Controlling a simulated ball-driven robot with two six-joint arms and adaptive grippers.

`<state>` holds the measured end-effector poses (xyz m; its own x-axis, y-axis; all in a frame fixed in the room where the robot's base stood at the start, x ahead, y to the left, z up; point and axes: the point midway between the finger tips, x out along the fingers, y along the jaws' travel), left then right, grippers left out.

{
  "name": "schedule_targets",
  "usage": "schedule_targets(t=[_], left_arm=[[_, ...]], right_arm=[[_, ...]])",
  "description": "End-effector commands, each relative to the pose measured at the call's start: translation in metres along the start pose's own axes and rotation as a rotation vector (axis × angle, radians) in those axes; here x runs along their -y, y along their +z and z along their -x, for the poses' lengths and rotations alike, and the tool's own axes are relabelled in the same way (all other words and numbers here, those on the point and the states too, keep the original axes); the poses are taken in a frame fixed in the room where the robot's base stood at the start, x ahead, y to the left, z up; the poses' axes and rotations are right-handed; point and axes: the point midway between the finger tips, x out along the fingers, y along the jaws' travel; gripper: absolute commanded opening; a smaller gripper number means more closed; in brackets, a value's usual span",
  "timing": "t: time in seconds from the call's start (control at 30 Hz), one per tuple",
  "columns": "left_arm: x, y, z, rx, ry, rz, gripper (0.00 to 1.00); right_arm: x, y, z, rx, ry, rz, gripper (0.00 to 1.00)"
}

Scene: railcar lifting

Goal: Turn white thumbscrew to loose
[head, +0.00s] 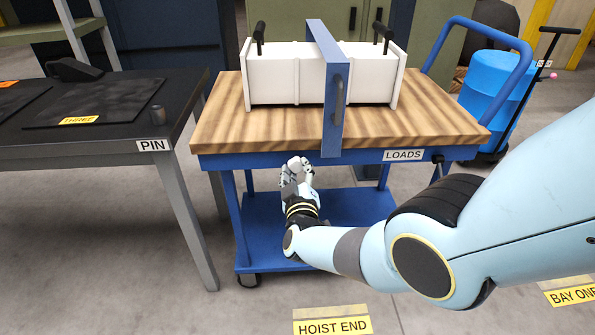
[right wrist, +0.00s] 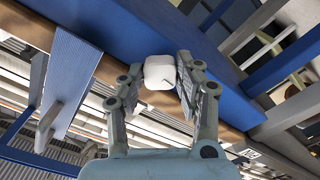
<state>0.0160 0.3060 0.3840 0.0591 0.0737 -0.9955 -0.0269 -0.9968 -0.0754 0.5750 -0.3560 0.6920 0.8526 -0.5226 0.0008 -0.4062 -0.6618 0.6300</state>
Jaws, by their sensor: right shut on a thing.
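The white thumbscrew (right wrist: 159,72) is a small rounded white knob at the blue edge of the cart, seen in the right wrist view. My right gripper (right wrist: 155,88) has a finger on each side of it and is shut on it. In the head view, my right gripper (head: 297,165) is at the cart's front edge, below and left of the upright blue bar (head: 334,95). My left gripper is not in view.
A wooden-topped blue cart (head: 430,125) carries a white box (head: 275,78) with black handles, with the blue bar across it. A black table (head: 110,130) stands to the left. A blue barrel (head: 492,85) stands at the back right. The cart's lower shelf (head: 350,205) is bare.

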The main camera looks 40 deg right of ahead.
Motion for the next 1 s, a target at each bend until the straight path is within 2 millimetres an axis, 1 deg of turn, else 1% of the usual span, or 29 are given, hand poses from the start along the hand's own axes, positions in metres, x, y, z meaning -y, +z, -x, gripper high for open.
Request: schedule_targets(t=[0.03,0.2,0.47,0.63,0.77,0.87,1.0], left_arm=[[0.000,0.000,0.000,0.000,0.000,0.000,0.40],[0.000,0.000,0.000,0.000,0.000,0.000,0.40],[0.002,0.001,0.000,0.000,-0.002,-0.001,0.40],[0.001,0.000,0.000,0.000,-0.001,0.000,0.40],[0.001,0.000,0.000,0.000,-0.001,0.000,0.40],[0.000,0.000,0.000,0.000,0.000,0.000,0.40],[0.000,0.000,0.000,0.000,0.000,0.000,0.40]], right_arm=[[0.002,0.003,0.002,0.005,-0.006,0.001,0.35],[0.001,0.002,0.002,0.003,-0.004,0.000,0.56],[0.001,0.001,0.001,0.002,-0.002,0.000,0.56],[0.001,0.002,0.009,0.001,-0.001,-0.001,0.56],[0.001,0.001,0.024,0.001,-0.002,-0.003,0.56],[0.002,0.002,0.044,0.003,-0.004,-0.003,0.56],[0.001,0.002,0.077,0.004,-0.003,-0.002,0.56]])
